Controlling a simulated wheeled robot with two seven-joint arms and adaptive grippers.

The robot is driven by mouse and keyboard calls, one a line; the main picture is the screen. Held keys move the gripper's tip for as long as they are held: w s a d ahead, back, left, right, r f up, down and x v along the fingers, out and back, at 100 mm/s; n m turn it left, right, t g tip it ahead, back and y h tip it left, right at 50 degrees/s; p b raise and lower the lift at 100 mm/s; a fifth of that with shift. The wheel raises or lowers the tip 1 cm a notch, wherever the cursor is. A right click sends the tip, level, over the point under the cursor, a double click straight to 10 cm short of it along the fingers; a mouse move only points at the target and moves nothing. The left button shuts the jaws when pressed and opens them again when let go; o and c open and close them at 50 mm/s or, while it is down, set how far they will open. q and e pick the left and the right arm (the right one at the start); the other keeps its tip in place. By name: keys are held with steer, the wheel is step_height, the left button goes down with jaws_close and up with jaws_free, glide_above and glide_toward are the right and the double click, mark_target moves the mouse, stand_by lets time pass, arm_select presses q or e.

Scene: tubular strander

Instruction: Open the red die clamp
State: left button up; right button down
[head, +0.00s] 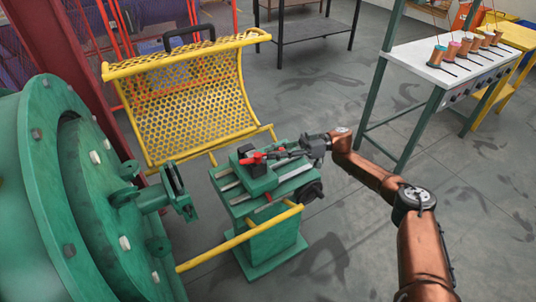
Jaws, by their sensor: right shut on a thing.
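The red die clamp (252,158) is a small red lever on the dark block atop the green machine stand in the middle of the head view. My right gripper (285,152) reaches in from the right and is shut on the red clamp's handle end. The fingers cover part of the handle, so its exact angle is hard to tell. My left gripper does not show.
A yellow perforated guard (190,95) stands behind the stand. A large green drum (60,190) fills the left, and a yellow rail (235,240) crosses in front. A white table (440,65) with several spools is at the right. The floor between is clear.

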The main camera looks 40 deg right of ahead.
steer(key=shift+f, duration=0.15)
steer(key=c, duration=2)
jaws_free()
steer(key=shift+c, duration=0.2)
steer(key=v, duration=1.2)
steer(key=shift+c, duration=0.6)
